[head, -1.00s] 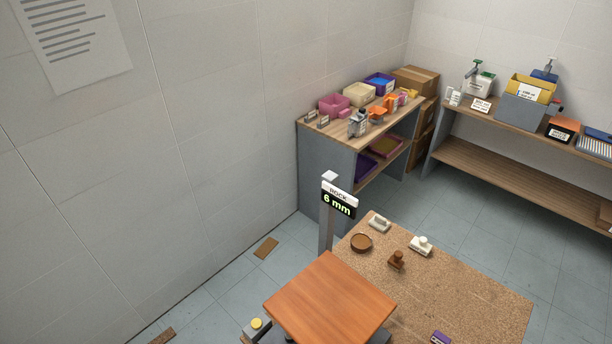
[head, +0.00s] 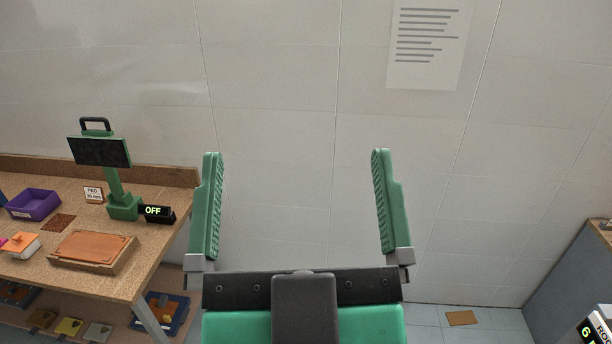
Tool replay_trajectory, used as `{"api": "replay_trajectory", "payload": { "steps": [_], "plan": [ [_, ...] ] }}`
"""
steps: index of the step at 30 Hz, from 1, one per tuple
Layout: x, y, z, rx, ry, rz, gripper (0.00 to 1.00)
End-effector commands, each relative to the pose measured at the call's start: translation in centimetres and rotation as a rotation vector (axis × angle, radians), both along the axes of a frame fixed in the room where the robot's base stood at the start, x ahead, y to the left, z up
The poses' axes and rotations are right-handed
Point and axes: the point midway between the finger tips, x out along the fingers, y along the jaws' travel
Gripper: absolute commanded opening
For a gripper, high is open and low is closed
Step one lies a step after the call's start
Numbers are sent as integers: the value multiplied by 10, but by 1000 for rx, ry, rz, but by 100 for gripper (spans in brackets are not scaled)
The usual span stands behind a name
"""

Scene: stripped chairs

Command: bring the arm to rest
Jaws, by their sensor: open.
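My gripper (head: 296,205) is in the middle of the head view, in front of the grey wall. Its two green ridged fingers stand upright and wide apart. It is open, with nothing between the fingers. Its black crossbar and green body fill the bottom of the view. The rest of my arm is out of view.
A workbench (head: 180,184) stands at the left with a green lamp-like stand (head: 118,182), an OFF display (head: 158,214), a purple bin (head: 33,204) and a wooden block (head: 93,250). A grey cabinet (head: 572,285) is at the lower right.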

Motion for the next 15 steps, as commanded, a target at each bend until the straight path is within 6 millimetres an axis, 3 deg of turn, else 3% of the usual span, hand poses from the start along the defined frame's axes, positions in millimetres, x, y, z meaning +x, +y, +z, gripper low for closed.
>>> {"api": "replay_trajectory", "payload": {
  "steps": [3,11,15],
  "plan": [
    [-13,17,16,-12,-55,30,100],
    [-13,17,17,-12,-57,31,100],
    [-13,17,39,-10,-55,32,100]
  ]
}}
